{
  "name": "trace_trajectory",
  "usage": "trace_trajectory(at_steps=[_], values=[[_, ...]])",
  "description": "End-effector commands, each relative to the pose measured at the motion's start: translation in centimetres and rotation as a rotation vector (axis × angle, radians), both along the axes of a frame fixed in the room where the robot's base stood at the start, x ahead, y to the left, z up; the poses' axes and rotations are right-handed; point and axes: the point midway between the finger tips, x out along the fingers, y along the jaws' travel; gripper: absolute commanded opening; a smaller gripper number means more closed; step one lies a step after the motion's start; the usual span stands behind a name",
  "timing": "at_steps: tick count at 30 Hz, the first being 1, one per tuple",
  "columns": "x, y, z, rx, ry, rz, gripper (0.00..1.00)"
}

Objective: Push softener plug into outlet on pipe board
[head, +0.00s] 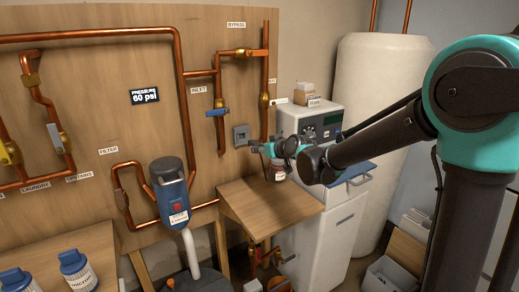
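A small grey outlet (241,135) is mounted on the wooden pipe board (120,75), to the right of the blue-handled inlet valve. My gripper (256,146) is just right of the outlet and slightly lower in the picture, with its fingertips pointing toward the board. The fingers are small and seen from the side, so I cannot tell whether they are open or shut. I cannot make out the softener plug; it may be hidden at the fingertips. I cannot tell whether anything touches the outlet.
A wooden shelf (262,208) juts out below the gripper, with a small jar (278,172) near its back edge. The white softener cabinet (335,215) stands to the right, before a tall cream tank (375,85). Copper pipes and a blue filter unit (170,195) are left.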

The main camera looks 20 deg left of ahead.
Motion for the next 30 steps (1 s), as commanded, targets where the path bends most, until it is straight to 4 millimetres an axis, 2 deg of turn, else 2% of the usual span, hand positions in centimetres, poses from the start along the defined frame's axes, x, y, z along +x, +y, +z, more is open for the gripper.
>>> trace_trajectory(at_steps=[8,21,30], values=[[0.4,0.5,0.0,0.000,0.000,0.000,0.00],[2.8,3.3,0.0,-0.001,-0.001,0.000,0.00],[3.7,4.3,0.0,0.001,0.001,0.000,0.00]])
